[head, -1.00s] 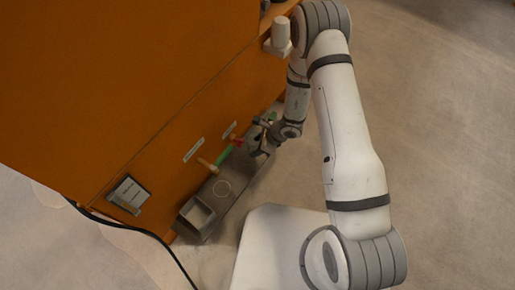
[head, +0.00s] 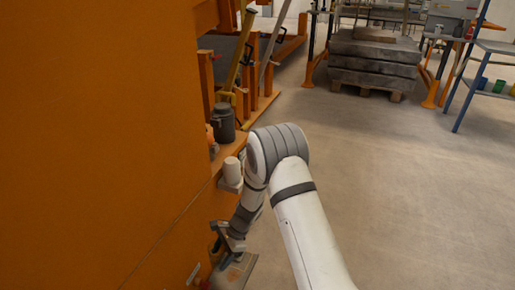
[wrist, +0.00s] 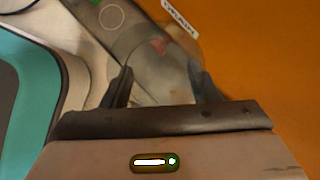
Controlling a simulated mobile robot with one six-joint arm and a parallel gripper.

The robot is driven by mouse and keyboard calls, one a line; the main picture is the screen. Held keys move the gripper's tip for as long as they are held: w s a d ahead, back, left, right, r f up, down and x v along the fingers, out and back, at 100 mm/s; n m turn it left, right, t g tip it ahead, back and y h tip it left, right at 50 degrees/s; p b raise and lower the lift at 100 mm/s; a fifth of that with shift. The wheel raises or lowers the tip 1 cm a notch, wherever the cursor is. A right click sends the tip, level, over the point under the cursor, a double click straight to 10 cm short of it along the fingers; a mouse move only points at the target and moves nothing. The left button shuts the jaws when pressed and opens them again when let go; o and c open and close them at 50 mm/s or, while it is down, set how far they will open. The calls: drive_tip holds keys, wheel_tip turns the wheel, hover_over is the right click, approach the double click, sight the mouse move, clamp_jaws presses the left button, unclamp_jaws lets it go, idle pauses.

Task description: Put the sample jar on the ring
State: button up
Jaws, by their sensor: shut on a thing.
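My gripper (head: 222,242) is low beside the orange wall in the head view. In the wrist view my gripper (wrist: 161,78) has its two dark fingers around a pale, see-through thing that looks like the sample jar (wrist: 163,78). It is blurred, and a reddish patch shows at its far end. The ring (wrist: 111,17) is a thin pale circle on the grey shelf (wrist: 132,38), beyond the fingers and to the left. In the head view the ring is out of frame and the jar cannot be made out.
The orange wall (head: 100,130) fills the left side. A white cylinder (head: 232,171) on a bracket sticks out above my gripper. A dark lidded canister (head: 223,122) stands on the orange ledge. The floor (head: 400,190) to the right is clear. A white label (wrist: 180,18) is on the wall.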

drive_tip(key=w+d+r+n+g+h+p, duration=0.1)
drive_tip(key=w+d+r+n+g+h, duration=0.15)
drive_tip(key=d+r+n, duration=0.65)
drive_tip(key=w+d+r+n+g+h+p, duration=0.1)
drive_tip(key=w+d+r+n+h, duration=0.2)
drive_tip(key=d+r, duration=1.2)
drive_tip(key=s+d+r+p, duration=0.1)
drive_tip(key=r+p, duration=0.5)
drive_tip(key=p, duration=0.7)
drive_tip(key=s+d+r+p, duration=0.2)
drive_tip(key=r+p, duration=0.5)
drive_tip(key=p, duration=0.6)
drive_tip(key=shift+p, duration=0.3)
drive_tip(key=shift+f, duration=0.1)
